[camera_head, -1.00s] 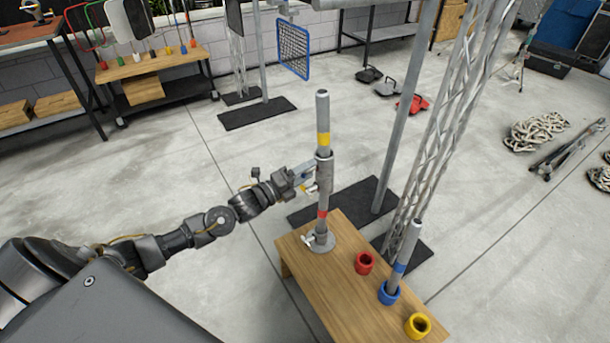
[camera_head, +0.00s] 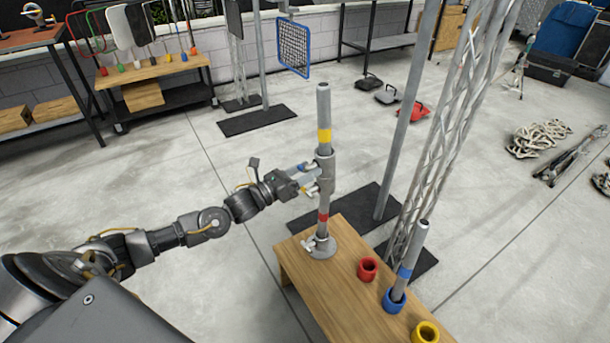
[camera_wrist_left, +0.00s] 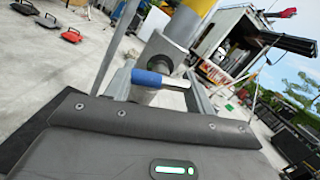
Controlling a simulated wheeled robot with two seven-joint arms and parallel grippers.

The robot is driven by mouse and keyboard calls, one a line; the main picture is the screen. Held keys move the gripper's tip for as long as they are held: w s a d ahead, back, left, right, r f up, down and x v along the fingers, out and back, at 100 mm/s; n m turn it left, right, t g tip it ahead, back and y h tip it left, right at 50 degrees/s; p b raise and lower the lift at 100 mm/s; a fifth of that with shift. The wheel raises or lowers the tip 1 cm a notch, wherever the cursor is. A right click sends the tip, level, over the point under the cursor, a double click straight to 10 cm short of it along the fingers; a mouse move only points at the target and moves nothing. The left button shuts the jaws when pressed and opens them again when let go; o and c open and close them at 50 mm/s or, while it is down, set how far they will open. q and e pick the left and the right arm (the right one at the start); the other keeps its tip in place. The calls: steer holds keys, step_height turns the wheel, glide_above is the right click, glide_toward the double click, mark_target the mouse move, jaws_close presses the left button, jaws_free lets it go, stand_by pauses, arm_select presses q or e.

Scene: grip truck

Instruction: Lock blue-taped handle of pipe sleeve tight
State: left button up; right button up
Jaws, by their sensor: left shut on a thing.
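The upright pipe (camera_head: 324,110) stands on the wooden table, with yellow tape above a grey sleeve (camera_head: 325,172) and red tape below. The sleeve's upper blue-taped handle (camera_head: 299,168) points left towards my left gripper (camera_head: 307,179). In the left wrist view the handle (camera_wrist_left: 147,78) is a crossbar, blue at its left end and bare metal at its right. It lies between the two fingers of my left gripper (camera_wrist_left: 160,92), which is shut on it. My right gripper is not in view.
The wooden table (camera_head: 350,294) also holds a red ring (camera_head: 367,269), a blue ring (camera_head: 393,299) with a blue-taped pipe (camera_head: 410,262), and a yellow ring (camera_head: 426,332). A truss (camera_head: 440,150) rises close behind. The floor on the left is open.

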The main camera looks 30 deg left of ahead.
arm_select(q)
steer(key=shift+m+b, duration=0.4)
steer(key=shift+m, duration=0.6)
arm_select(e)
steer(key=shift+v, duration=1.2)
arm_select(q)
steer(key=o, duration=1)
steer(key=v, duration=1)
steer(key=shift+s+a+f, duration=0.1)
steer(key=shift+s+a, duration=0.15)
steer(key=shift+a, duration=0.05)
